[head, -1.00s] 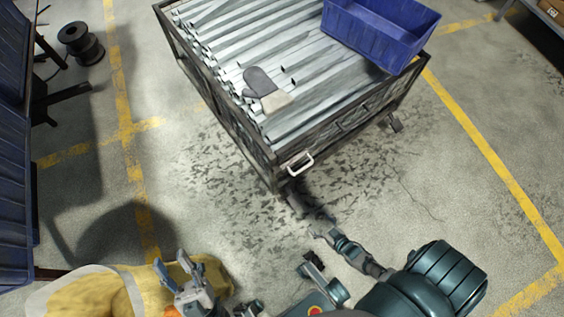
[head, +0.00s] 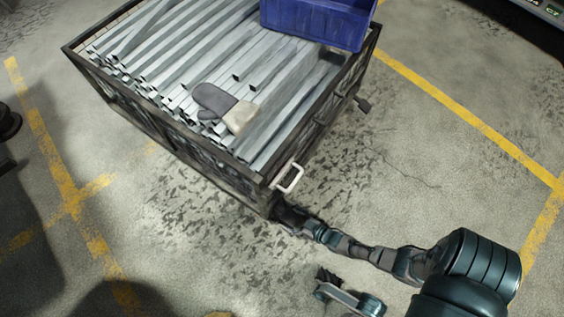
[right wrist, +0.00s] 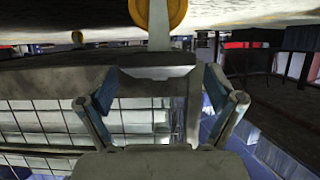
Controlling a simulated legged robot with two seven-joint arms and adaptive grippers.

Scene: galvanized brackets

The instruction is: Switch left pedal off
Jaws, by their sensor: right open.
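The metal crate (head: 170,125) stands in the middle of the head view, with a white handle (head: 289,178) at its near corner. A dark pedal (head: 363,103) sticks out low on its right side. My right gripper (head: 285,214) is at the foot of the near corner; its fingers blend with dark shadow there. In the right wrist view my right gripper (right wrist: 160,102) is open, and a dark plate-like part (right wrist: 155,72), likely the left pedal, lies between and just beyond its fingers. Contact cannot be told. In the head view this pedal is hidden.
Long metal profiles (head: 205,50), a grey glove (head: 213,99) and a blue bin (head: 318,22) are on the crate. A yellow caster wheel (right wrist: 158,13) shows in the right wrist view.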

